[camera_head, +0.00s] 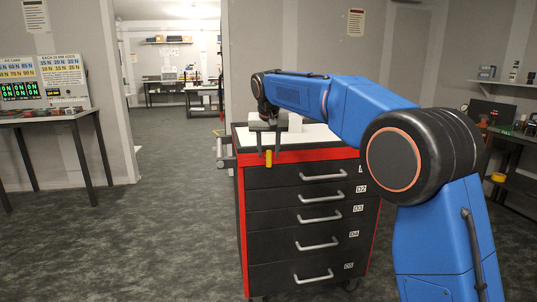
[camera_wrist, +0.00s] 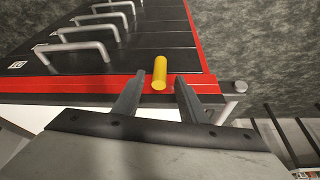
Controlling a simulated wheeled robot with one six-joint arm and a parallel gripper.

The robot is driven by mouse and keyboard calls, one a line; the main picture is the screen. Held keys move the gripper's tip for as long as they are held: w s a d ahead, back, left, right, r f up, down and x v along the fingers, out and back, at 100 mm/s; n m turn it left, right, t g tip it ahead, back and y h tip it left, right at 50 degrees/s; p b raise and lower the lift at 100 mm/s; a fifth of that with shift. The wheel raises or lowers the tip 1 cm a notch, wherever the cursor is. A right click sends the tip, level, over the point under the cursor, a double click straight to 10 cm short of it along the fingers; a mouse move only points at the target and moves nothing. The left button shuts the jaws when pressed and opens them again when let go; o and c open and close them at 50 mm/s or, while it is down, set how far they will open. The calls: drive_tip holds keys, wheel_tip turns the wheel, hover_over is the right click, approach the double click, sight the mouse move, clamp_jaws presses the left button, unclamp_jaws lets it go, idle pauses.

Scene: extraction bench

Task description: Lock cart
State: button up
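The cart (camera_head: 244,215) is a black and red drawer cabinet with a white top, in the middle of the head view. A short yellow cylinder (camera_head: 269,158) is at the upper left of its drawer front, by the red top edge. My gripper (camera_head: 268,152) hangs over that edge, fingers pointing down. In the wrist view, the yellow cylinder (camera_wrist: 159,72) shows between the two fingertips (camera_wrist: 160,76), with a gap on each side. My gripper is open and empty. Whether the fingertips are level with the cylinder in depth is hard to tell.
Silver drawer handles (camera_head: 323,176) stick out from the cart's front. A white block (camera_head: 295,122) is on its top, partly behind my arm. A table (camera_head: 50,117) with a display panel is at left, and a doorway opens behind. The grey floor (camera_head: 150,240) at front left is clear.

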drive_tip(key=shift+x, duration=0.75)
drive_tip(key=shift+c, duration=0.3)
clamp_jaws()
drive_tip(key=shift+d+y, duration=0.25)
drive_tip(key=shift+y, duration=0.25)
drive_tip(key=shift+w+d+f+m+g+y, duration=0.15)
drive_tip(key=shift+d+f+m+g+y, duration=0.45)
drive_tip(key=shift+y, duration=1.85)
drive_tip(key=shift+w+d+f+m+g+y, duration=0.15)
drive_tip(key=shift+d+f+m+g+y, duration=0.4)
drive_tip(key=shift+y, duration=1.95)
drive_tip(key=shift+w+d+f+m+g+y, duration=0.25)
drive_tip(key=shift+m+y, duration=0.6)
drive_tip(key=shift+y, duration=1.6)
drive_tip(key=shift+s+f+y, duration=0.15)
drive_tip(key=shift+f+y, duration=0.05)
drive_tip(key=shift+y, duration=0.4)
